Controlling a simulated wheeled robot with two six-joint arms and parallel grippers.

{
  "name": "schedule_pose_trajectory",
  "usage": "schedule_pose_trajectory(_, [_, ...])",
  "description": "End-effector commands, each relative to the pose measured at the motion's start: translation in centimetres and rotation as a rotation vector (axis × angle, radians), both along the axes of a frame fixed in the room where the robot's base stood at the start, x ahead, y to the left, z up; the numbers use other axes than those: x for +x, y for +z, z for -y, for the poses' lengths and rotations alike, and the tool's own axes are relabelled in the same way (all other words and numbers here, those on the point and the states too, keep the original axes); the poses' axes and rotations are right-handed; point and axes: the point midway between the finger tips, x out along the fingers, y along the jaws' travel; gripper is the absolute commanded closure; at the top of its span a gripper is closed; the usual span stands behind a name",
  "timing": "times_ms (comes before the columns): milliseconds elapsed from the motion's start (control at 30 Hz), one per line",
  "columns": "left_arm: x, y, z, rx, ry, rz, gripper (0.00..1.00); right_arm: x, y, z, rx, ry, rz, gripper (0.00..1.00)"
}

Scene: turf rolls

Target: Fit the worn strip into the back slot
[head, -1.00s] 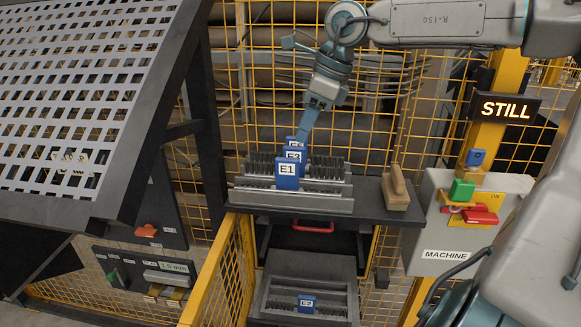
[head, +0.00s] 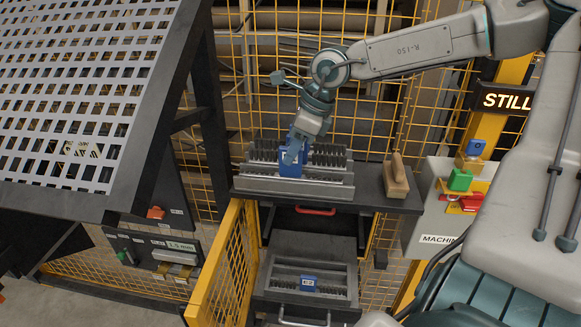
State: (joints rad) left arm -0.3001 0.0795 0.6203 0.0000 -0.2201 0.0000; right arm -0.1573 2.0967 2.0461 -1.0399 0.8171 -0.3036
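A grey metal rack (head: 318,192) on the dark bench holds several upright toothed strips (head: 326,158). A blue tab (head: 289,168) stands at the front left of the rack; its label is hidden behind my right gripper. My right gripper (head: 292,152) reaches down from the upper right and its fingers overlap this tab. I cannot tell whether they grip it. The tabs behind are mostly covered. I cannot tell which strip is worn. My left gripper is not in view.
A wooden-handled block (head: 396,178) stands on the bench (head: 371,196) right of the rack. The machine box (head: 432,209) has green and red controls; a sign reads STILL (head: 501,100). Yellow mesh fence (head: 225,270) stands front left, a perforated panel (head: 85,80) at left.

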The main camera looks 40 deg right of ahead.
Motion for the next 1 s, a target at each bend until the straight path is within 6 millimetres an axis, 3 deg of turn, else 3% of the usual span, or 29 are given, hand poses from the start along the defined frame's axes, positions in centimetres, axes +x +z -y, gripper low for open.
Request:
schedule_pose_trajectory(200, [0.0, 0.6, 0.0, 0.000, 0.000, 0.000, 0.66, 0.3, -1.3, -0.4, 0.001, 0.000, -0.001, 0.62])
schedule_pose_trajectory(467, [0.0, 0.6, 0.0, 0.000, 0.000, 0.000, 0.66, 0.4, -1.4, -0.4, 0.001, 0.000, 0.000, 0.62])
schedule_pose_trajectory(667, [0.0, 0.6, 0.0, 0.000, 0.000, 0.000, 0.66, 0.4, -1.4, -0.4, 0.001, 0.000, 0.000, 1.00])
schedule_pose_trajectory(1000, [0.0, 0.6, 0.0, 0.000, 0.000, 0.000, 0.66, 0.4, -1.4, -0.4, 0.001, 0.000, 0.002, 1.00])
